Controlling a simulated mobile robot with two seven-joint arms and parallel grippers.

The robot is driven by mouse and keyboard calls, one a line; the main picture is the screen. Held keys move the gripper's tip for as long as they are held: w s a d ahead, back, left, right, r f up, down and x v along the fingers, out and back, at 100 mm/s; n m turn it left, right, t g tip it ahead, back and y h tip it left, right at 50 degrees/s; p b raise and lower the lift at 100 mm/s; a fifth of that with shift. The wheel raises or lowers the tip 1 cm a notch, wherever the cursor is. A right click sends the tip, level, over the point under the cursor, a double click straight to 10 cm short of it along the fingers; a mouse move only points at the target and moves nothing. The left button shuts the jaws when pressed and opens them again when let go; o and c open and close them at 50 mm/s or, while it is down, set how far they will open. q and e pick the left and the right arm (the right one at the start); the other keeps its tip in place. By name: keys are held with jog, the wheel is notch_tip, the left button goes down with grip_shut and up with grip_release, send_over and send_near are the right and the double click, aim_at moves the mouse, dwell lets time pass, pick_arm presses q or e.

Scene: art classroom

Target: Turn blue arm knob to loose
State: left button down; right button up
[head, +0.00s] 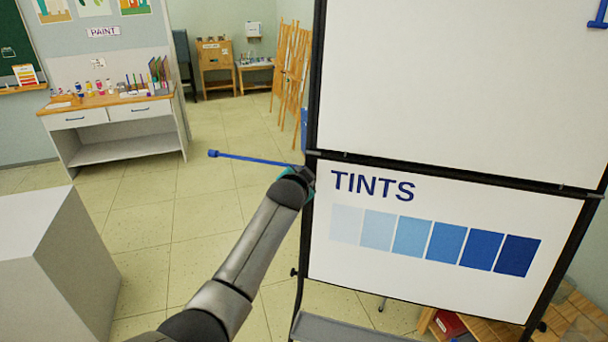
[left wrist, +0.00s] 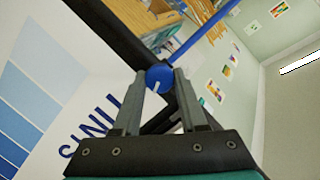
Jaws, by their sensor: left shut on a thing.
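The blue arm (head: 255,159) reaches out to the left from the black frame of a whiteboard stand, with a small blue end. In the left wrist view the blue arm (left wrist: 200,35) runs up and to the right from a round blue knob (left wrist: 157,74) with a white mark line on its face. My left gripper (left wrist: 162,84) is shut on the knob, one finger on each side. In the head view my left gripper (head: 308,176) is at the stand's left post, and my own wrist hides the knob. My right gripper is not in view.
The board panel with TINTS and blue swatches (head: 430,240) fills the right side, close to my left arm. A grey-white block (head: 60,270) stands at the lower left. A paint table (head: 115,125) and wooden easels (head: 290,65) are farther back. The floor between is clear.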

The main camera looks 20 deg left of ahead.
pick_arm(q)
jog(key=shift+f+n, duration=0.1)
jog(key=shift+n, duration=0.4)
jog(key=shift+c, duration=2.2)
grip_release()
jog(key=v, duration=1.5)
jog(key=shift+s+a+b, duration=0.15)
jog(key=shift+a+b, duration=0.05)
jog(key=shift+b, duration=0.25)
